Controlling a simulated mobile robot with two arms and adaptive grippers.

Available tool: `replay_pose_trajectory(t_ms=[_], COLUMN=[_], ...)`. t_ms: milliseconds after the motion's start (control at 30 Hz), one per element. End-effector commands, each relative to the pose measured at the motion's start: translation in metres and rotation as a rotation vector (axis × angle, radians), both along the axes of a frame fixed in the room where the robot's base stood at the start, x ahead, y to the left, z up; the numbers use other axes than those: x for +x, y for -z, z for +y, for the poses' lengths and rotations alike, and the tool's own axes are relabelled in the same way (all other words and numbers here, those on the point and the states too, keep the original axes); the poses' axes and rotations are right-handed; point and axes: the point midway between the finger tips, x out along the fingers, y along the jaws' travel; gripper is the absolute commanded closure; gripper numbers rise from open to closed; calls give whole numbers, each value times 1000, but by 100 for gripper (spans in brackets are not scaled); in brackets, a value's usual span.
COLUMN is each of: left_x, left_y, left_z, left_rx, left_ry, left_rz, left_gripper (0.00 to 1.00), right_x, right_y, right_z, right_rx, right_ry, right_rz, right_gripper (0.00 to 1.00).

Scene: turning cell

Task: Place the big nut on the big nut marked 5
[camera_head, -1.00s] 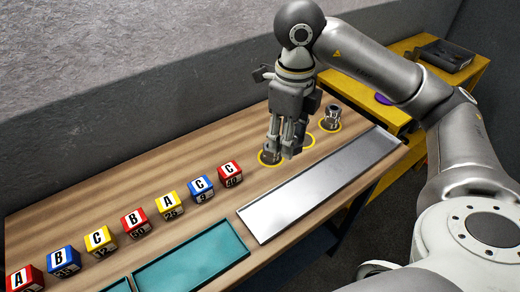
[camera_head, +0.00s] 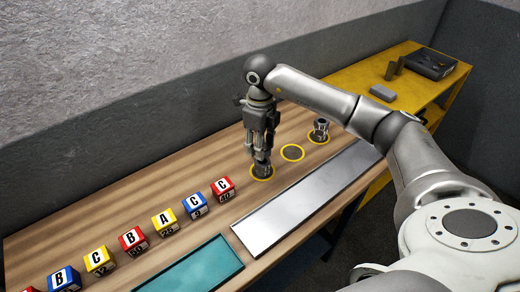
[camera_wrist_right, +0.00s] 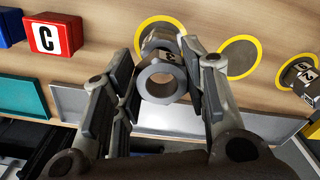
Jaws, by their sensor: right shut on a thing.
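My right gripper (camera_head: 261,168) is at the leftmost yellow-ringed spot on the bench. In the right wrist view its fingers (camera_wrist_right: 160,90) are shut on a grey metal big nut (camera_wrist_right: 142,84), whose hole faces the camera. Another metal nut (camera_wrist_right: 150,37) stands within the left yellow ring, just beyond the held one. I cannot tell whether the two touch. More metal nut-like parts (camera_head: 320,128) stand in the right yellow ring, with a dark-marked label in the wrist view (camera_wrist_right: 301,72). My left gripper is not in view.
The middle yellow ring (camera_head: 292,153) is empty. A row of lettered blocks (camera_head: 165,222) runs along the bench to the left. A silver tray (camera_head: 300,205) and a teal tray (camera_head: 195,268) lie along the front edge. A yellow table (camera_head: 410,100) stands at the back right.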

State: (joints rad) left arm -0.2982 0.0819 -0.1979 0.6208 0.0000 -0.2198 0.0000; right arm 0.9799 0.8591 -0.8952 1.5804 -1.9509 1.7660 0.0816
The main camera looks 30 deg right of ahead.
Motion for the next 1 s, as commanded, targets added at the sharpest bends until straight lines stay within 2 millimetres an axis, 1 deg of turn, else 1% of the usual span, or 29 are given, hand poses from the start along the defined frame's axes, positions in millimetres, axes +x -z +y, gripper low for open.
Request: replay_pose_trajectory(t_ms=[100,200,433,567,600,700,767,1000], left_x=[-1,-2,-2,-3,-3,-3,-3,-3], left_y=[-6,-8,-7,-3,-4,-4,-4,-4], left_z=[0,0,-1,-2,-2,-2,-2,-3], left_rx=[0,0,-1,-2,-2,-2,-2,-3], left_ry=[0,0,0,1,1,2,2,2], left_rz=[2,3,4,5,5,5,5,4], left_gripper=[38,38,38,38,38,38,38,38], right_x=[0,0,1,1,1,1,1,1], right_y=[17,29,31,35,35,34,34,34], right_z=[0,0,0,0,0,0,0,0], right_rx=[0,1,1,1,1,1,1,1], right_ry=[2,2,1,1,1,1,1,1], right_rz=[6,3,0,0,0,0,0,0], right_gripper=[89,89,89,89,57,44,38,38])
